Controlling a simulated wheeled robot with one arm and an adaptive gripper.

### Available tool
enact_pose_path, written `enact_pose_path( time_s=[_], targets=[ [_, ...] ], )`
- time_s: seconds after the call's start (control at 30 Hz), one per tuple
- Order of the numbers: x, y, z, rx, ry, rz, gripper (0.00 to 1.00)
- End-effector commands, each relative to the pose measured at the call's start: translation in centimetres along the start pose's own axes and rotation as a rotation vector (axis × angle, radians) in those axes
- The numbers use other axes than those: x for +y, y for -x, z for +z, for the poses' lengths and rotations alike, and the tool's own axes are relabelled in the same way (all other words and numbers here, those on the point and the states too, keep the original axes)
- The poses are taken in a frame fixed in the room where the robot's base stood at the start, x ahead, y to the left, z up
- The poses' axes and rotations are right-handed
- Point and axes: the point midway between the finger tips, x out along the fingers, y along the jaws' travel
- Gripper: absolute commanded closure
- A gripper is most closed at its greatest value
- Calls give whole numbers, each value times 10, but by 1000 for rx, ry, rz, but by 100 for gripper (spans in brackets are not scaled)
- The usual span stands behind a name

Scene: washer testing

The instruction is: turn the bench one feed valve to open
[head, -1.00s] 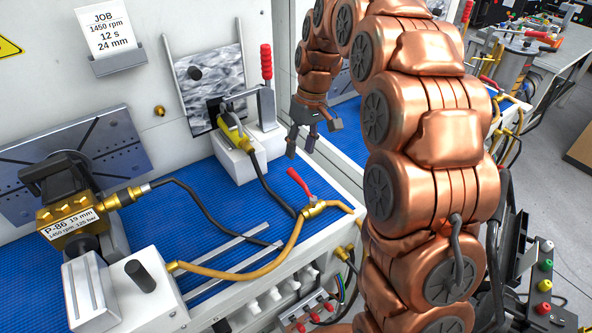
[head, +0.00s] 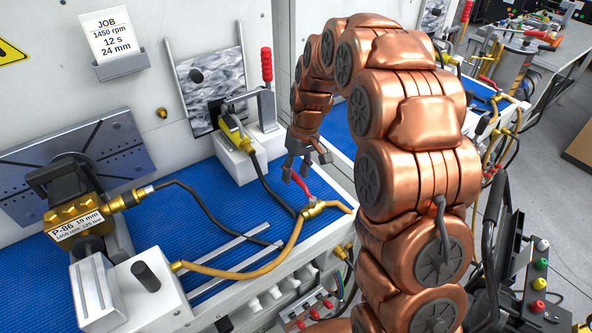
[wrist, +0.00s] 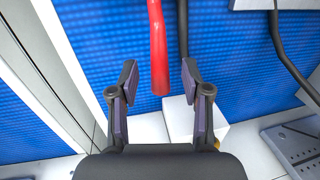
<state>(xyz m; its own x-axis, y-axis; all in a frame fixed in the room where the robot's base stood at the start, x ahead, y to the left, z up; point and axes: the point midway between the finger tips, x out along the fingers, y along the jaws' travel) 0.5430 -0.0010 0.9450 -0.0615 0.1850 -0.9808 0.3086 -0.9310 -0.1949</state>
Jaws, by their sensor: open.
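The feed valve (head: 316,208) is a brass body at the front edge of the blue bench top, in line with a yellow hose. Its red lever (head: 301,186) points up-left in the head view, at an angle to the hose line. My gripper (head: 297,173) is open just above the lever's free end. In the wrist view the red lever (wrist: 157,45) comes down from the top, its end in the gap between the open fingers (wrist: 159,73). I see a gap on both sides; I cannot tell how far below the fingertips it lies. The valve body is outside the wrist view.
A pump labelled P-86 (head: 68,210) stands at left. A red-handled clamp (head: 266,90) and white block (head: 240,160) stand behind my gripper. A black cable (head: 272,188) runs close to the lever.

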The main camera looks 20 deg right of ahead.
Motion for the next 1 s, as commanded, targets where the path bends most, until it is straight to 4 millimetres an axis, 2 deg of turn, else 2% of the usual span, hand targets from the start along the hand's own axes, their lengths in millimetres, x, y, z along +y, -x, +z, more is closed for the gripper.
enact_pose_path(
  time_s=[0.13, 0.6, 1.0],
  targets=[
    [0, 0, 0, 0, 0, 0, 52],
    [0, 0, 0, 0, 0, 0, 100],
    [0, 0, 0, 0, 0, 0, 100]
  ],
)
